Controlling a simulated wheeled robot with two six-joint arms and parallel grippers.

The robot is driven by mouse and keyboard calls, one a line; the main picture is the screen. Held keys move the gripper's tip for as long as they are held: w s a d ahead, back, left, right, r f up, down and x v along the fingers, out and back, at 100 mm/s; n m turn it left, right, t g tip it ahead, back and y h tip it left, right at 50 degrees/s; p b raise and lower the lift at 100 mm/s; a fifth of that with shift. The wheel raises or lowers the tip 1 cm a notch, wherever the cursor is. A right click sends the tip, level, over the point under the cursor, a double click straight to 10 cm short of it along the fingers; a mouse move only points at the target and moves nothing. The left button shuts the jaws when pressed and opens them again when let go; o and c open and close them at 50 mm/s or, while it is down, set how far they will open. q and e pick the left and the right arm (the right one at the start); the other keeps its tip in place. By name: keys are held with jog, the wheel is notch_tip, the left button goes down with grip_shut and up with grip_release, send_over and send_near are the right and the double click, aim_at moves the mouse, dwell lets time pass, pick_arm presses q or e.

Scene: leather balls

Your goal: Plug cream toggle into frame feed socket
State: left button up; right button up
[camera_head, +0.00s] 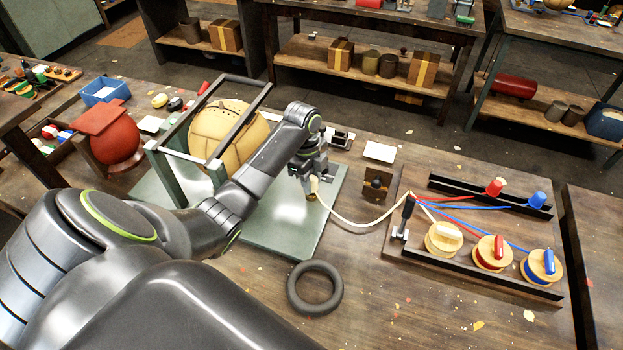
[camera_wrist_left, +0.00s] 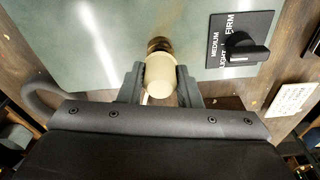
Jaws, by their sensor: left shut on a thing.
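The cream toggle (camera_wrist_left: 160,78) is between the fingers of my left gripper (camera_wrist_left: 160,88), which is shut on it. In the head view the cream toggle (camera_head: 314,184) hangs below my left gripper (camera_head: 308,177), over the green plate (camera_head: 285,232). A brass-brown end (camera_wrist_left: 159,45) shows at its tip; I cannot tell whether this is part of the toggle or a socket. The cream cord (camera_head: 362,222) runs from it to the spool board. I cannot make out the frame feed socket for certain. My right gripper is not in view.
A metal frame (camera_head: 162,164) surrounds a tan leather ball (camera_head: 225,140) on the plate. A dial panel (camera_wrist_left: 240,42) is nearby. The spool board (camera_head: 400,250) at right holds a red toggle (camera_head: 495,187) and a blue toggle (camera_head: 538,199). A black ring (camera_head: 293,291) lies in front.

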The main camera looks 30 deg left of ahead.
aim_at(311, 177)
pick_arm(q)
jog(key=shift+f, duration=0.25)
jog(key=shift+f, duration=0.5)
dwell(0.5)
jog(key=o, duration=1)
jog(key=r, duration=0.4)
jog(key=r+b, duration=0.1)
jog(key=r, duration=0.1)
jog(key=shift+a+r, duration=0.15)
jog(key=shift+a, duration=0.25)
notch_tip(311, 177, up, 11)
jog(key=a+p, duration=0.1)
jog(key=p, duration=0.8)
jog(key=shift+a, duration=0.1)
